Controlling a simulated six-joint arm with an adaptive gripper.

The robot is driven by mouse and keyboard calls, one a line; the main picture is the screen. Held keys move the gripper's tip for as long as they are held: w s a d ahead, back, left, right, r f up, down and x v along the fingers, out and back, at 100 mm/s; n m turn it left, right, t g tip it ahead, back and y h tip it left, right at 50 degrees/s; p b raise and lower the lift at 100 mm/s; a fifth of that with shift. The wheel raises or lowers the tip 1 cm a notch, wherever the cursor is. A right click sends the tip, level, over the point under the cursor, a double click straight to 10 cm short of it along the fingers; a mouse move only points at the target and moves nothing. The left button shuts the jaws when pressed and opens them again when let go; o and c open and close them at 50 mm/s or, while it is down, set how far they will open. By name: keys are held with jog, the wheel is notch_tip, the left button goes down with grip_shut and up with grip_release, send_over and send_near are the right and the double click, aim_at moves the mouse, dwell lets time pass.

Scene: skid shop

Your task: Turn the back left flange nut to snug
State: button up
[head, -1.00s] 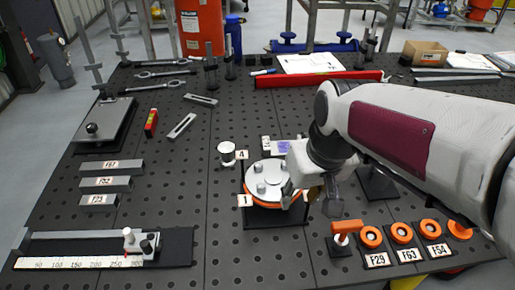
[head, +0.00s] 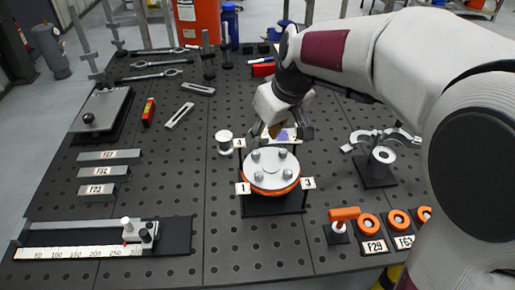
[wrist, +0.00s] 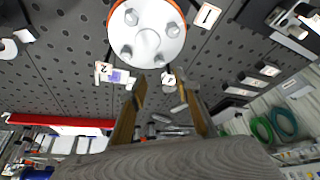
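The flange (head: 270,166) is a grey disc with an orange rim, on a dark stand, with several grey nuts and number tags around it. The back left flange nut (head: 256,156) is near tag 4 (head: 239,142). In the wrist view, turned about, this nut (wrist: 160,60) is at the disc's lower right beside tag 4 (wrist: 168,79). My gripper (head: 290,131) is behind the flange, apart from the nuts. In the wrist view its fingers (wrist: 162,86) are spread with nothing between them. Whether the nut is snug cannot be seen.
A purple-marked card (head: 283,136) lies behind the flange, close to my gripper. A white spool (head: 224,137) stands left of it. An orange-handled tool (head: 343,214) and orange rings (head: 368,222) are at front right. A grey ring on a stand (head: 382,156) is to the right.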

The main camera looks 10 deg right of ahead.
aim_at(256, 153)
jog(key=shift+f, duration=0.1)
dwell(0.3)
jog(key=shift+x, duration=3.8)
grip_shut()
